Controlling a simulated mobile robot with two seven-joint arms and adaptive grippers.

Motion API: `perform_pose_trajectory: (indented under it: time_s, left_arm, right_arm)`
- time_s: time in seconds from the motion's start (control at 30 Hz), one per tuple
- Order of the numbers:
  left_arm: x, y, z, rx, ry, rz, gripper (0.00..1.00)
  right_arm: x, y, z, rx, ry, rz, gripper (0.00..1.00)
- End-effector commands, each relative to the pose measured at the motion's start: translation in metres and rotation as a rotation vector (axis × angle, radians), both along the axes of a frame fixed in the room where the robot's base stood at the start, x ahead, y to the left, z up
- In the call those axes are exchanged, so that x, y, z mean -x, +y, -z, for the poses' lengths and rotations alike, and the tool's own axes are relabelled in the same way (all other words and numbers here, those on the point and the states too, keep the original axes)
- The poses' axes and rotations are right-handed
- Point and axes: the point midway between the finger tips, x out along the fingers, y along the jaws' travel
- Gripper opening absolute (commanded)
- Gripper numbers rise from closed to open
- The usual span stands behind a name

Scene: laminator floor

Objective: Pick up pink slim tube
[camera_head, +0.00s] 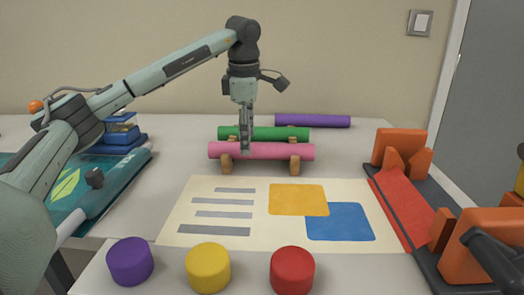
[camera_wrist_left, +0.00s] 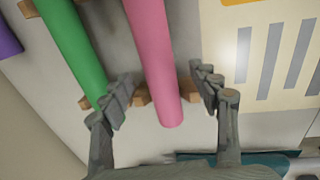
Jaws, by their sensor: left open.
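The pink slim tube (camera_head: 280,151) lies level across small wooden rests on the table, in front of a green tube (camera_head: 290,134). My left gripper (camera_head: 245,142) points down at the pink tube, left of its middle in the head view. In the left wrist view the open fingers (camera_wrist_left: 163,88) stand on either side of the pink tube (camera_wrist_left: 152,50), with gaps visible. The green tube (camera_wrist_left: 72,45) lies beside the left finger there. Whether the fingers reach below the pink tube's top is hard to tell. My right gripper is not in view.
A purple tube (camera_head: 312,121) lies farther back. A printed sheet (camera_head: 180,215) lies in front, with purple, yellow and red round pieces (camera_head: 292,270) at the near edge. Orange blocks and a red strip (camera_head: 402,208) stand right; blue stacked items (camera_head: 120,135) stand left.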

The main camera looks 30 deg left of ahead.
Motion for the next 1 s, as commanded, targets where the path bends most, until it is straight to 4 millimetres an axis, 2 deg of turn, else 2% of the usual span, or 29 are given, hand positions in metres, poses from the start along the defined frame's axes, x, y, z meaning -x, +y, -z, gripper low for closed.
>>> perform_pose_trajectory:
  time_s: [0.1, 0.2, 0.47, 0.9, 1.0]
  left_arm:
    - [-0.002, 0.002, 0.019, -0.001, 0.003, 0.0, 0.61]
    - [-0.003, 0.003, 0.028, -0.002, 0.002, 0.0, 0.61]
    - [-0.004, 0.003, 0.031, -0.001, 0.001, 0.0, 0.61]
    - [-0.004, 0.002, 0.031, -0.001, 0.001, 0.0, 0.08]
    - [-0.004, 0.002, 0.031, 0.0, 0.0, 0.0, 0.06]
  right_arm:
    - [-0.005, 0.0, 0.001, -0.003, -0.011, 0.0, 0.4]
    - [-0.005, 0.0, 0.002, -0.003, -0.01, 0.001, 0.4]
    - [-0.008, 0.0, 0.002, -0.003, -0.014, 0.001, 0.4]
    - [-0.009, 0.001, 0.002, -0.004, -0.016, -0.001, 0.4]
    - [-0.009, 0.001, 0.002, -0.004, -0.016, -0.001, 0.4]
